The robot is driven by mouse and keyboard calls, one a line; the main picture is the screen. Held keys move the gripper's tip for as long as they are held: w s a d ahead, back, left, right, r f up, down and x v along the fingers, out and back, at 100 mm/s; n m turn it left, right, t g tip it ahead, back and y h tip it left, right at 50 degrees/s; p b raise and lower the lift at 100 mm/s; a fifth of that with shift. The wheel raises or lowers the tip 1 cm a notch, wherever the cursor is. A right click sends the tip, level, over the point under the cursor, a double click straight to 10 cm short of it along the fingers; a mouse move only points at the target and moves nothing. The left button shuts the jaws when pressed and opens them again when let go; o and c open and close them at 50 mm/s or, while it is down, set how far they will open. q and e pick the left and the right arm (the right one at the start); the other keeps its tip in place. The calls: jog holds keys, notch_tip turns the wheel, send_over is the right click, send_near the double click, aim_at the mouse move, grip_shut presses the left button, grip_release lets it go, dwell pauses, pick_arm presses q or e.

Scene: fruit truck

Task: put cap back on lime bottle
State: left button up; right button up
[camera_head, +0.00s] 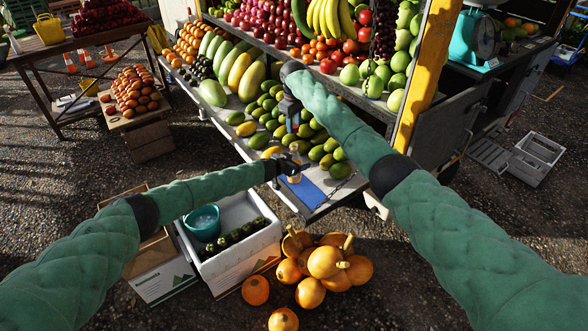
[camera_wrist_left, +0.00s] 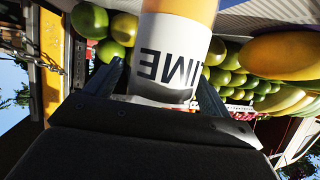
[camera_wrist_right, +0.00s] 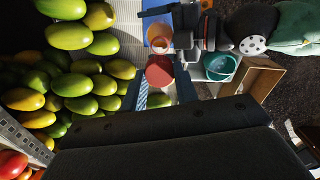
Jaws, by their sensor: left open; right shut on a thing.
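The lime bottle (camera_head: 294,178) stands on the blue mat (camera_head: 312,192) at the truck shelf's front edge. In the left wrist view the bottle (camera_wrist_left: 172,55) is orange with a white "LIME" label. My left gripper (camera_head: 287,166) is open, with its fingers on either side of the bottle; contact is unclear. In the right wrist view the bottle's round top (camera_wrist_right: 162,44) has no cap on it. My right gripper (camera_head: 292,128) points down above the bottle. In its wrist view it is shut on a red cap (camera_wrist_right: 160,72), apart from the bottle.
Green and yellow mangoes (camera_head: 262,112) fill the shelf beside and behind the grippers. A white crate (camera_head: 228,262) with a teal bucket (camera_head: 202,222) stands below my left forearm. Orange pumpkins (camera_head: 322,265) lie on the gravel in front. A yellow post (camera_head: 425,75) rises beyond my right arm.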

dwell(0.3)
pick_arm(q)
jog(key=c, duration=1.4)
jog(key=shift+c, duration=0.2)
pick_arm(e)
jog(key=shift+f, duration=2.45)
jog(key=shift+f, duration=0.1)
jog(key=shift+f, duration=0.8)
jog(key=shift+f, duration=0.5)
